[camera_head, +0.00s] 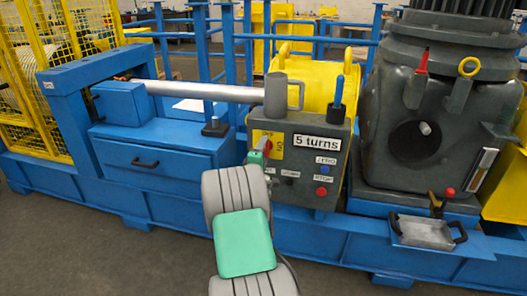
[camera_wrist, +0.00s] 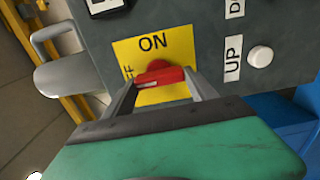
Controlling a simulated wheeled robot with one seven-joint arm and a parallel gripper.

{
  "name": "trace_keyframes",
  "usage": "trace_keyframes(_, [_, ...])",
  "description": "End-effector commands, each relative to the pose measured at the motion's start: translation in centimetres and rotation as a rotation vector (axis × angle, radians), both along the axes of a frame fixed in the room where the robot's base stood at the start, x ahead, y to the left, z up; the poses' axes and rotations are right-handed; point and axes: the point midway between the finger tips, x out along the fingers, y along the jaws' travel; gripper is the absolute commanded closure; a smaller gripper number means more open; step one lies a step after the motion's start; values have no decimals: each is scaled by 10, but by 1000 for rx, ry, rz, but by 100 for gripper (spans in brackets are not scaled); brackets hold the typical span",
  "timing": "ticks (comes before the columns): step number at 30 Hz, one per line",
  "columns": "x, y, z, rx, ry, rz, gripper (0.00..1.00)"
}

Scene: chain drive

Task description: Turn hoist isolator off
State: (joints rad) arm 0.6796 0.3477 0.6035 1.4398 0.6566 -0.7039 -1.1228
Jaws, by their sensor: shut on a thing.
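The hoist isolator is a red rotary handle (camera_wrist: 160,77) on a yellow plate (camera_wrist: 178,47) on the dark control box. ON is printed above the handle in the wrist view, and a partly hidden word ending in FF stands at its left. The handle lies nearly level there, tilted slightly. I cannot tell which word it points to. My gripper (camera_wrist: 160,84) has a finger on each side of the handle and is shut on it. In the head view the handle (camera_head: 267,143) is small and partly covered by my gripper (camera_head: 260,149).
The control box (camera_head: 339,177) carries a "5 turns" display, a blue ZERO button (camera_head: 325,169) and a red STOP button (camera_head: 321,191). UP and DOWN labels sit beside the isolator, with a white button (camera_wrist: 260,58) by UP. A grey mug (camera_head: 277,96) stands on top.

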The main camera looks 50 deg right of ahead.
Motion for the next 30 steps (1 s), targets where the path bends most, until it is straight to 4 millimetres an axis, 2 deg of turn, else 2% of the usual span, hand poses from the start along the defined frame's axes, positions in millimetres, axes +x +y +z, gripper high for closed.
trace_keyframes(6, [-2,-1,0,-2,4,-4,75])
trace_keyframes(7, [-2,-1,0,-1,3,-4,32])
trace_keyframes(14, [0,0,0,-1,2,0,13])
trace_keyframes(23, [0,4,1,0,1,1,13])
trace_keyframes(26, [-6,18,1,1,3,2,13])
trace_keyframes(30, [-17,46,2,-1,3,4,13])
